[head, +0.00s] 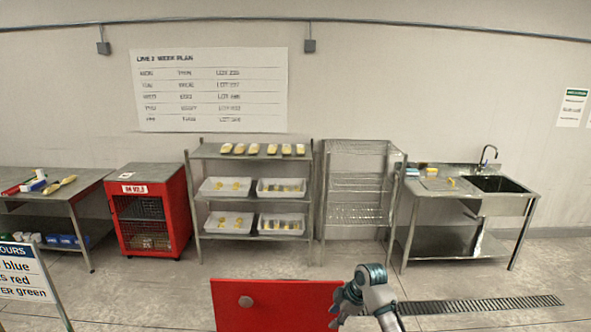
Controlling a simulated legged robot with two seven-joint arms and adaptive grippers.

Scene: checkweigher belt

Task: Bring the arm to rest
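My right arm reaches in at the bottom, right of centre, grey with teal rings. My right gripper (345,301) is at its end, small and bunched up against the right edge of a red panel (275,303) in the picture. Whether its fingers are apart or closed does not show clearly, and I cannot tell whether it touches the panel. No held object is visible. My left gripper is out of view.
Along the back wall stand a steel table (60,197), a red cage cabinet (150,212), a shelf rack (197,207) with yellow items and trays, an empty wire rack (357,185) and a sink unit (470,190). A sign (25,272) stands at left. Floor (470,280) is open at right.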

